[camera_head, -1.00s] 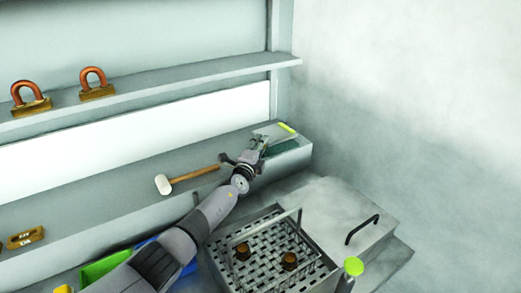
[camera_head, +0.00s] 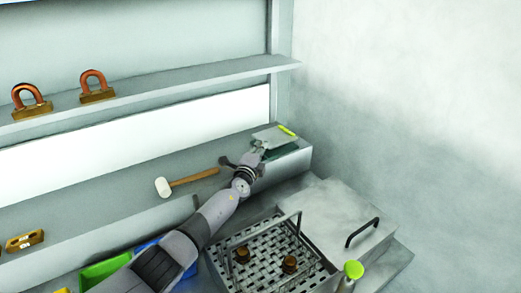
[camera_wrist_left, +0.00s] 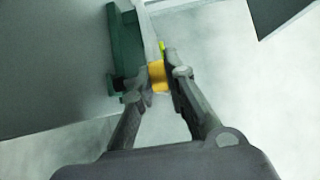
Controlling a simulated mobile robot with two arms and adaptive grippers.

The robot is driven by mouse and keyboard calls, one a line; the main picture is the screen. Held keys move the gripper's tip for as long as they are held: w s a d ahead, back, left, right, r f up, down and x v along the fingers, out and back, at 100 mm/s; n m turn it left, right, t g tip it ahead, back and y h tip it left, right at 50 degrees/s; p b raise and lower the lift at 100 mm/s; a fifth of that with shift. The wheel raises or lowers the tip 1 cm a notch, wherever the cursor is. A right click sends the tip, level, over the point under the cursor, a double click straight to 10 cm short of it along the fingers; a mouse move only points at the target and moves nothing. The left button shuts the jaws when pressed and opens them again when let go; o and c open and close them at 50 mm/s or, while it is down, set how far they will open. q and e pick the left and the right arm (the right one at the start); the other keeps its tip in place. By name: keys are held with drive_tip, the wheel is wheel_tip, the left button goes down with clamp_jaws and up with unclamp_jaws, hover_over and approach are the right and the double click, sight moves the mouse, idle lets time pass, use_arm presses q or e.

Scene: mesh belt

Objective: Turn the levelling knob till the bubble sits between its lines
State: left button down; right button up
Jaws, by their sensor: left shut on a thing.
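The levelling device stands at the right end of the back ledge, with a pale plate (camera_head: 268,136) over a dark green base (camera_head: 286,152). A yellow-green vial (camera_head: 287,130) lies on the plate's far edge; the bubble and its lines are too small to make out. In the left wrist view the green base (camera_wrist_left: 124,45) shows beside the pale plate's edge. My left gripper (camera_head: 259,150) is at the device's near left side. In the left wrist view its fingers (camera_wrist_left: 160,82) are shut on the yellow knob (camera_wrist_left: 157,74). My right gripper is not in view.
A mallet (camera_head: 190,181) lies on the ledge left of my gripper. A perforated basket (camera_head: 262,246) with two brown pieces and a lidded box (camera_head: 335,215) with a black handle stand in front. Brass blocks with copper loops (camera_head: 95,88) sit on the upper shelf.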

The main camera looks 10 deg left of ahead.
use_arm(q)
drive_tip(key=shift+d+r+n+y+p, duration=0.1)
drive_tip(key=shift+r+n+y+p, duration=0.1)
drive_tip(key=shift+n+y+p, duration=0.3)
drive_tip(key=shift+f+y, duration=0.1)
drive_tip(key=shift+y, duration=0.5)
drive_tip(key=c, duration=1.6)
unclamp_jaws()
drive_tip(key=shift+f, duration=0.1)
drive_tip(key=shift+n, duration=0.3)
